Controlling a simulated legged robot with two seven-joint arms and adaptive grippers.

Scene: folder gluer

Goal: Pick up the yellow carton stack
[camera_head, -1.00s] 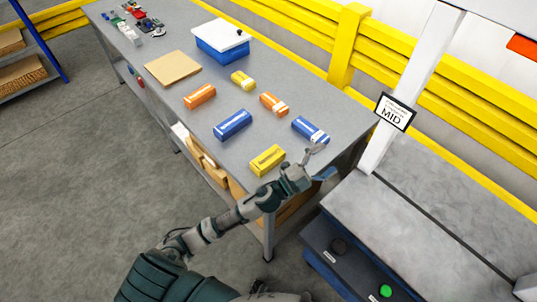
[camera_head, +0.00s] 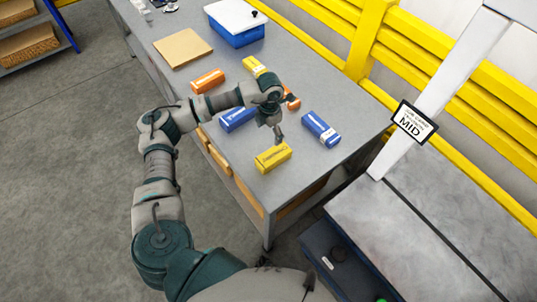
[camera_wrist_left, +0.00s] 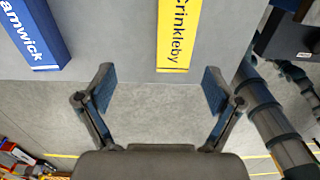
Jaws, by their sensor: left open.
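A yellow carton stack (camera_head: 273,157) lies near the front edge of the grey table in the head view. A second yellow carton (camera_head: 254,66) lies farther back near the blue box. My left gripper (camera_head: 284,117) is above the table, just behind the front yellow stack and apart from it. In the left wrist view the open, empty gripper (camera_wrist_left: 158,88) shows its two fingers spread wide. A yellow carton (camera_wrist_left: 172,35) labelled "Crinkleby" lies ahead of the gap between them, partly cut off by the top edge. My right gripper is not in view.
Blue cartons (camera_head: 321,130) (camera_head: 238,119) and orange cartons (camera_head: 208,81) (camera_head: 292,97) lie around on the table, some partly behind my arm. A blue box with a white lid (camera_head: 237,22) and a brown board (camera_head: 183,48) are farther back. A MID sign (camera_head: 415,122) hangs at right.

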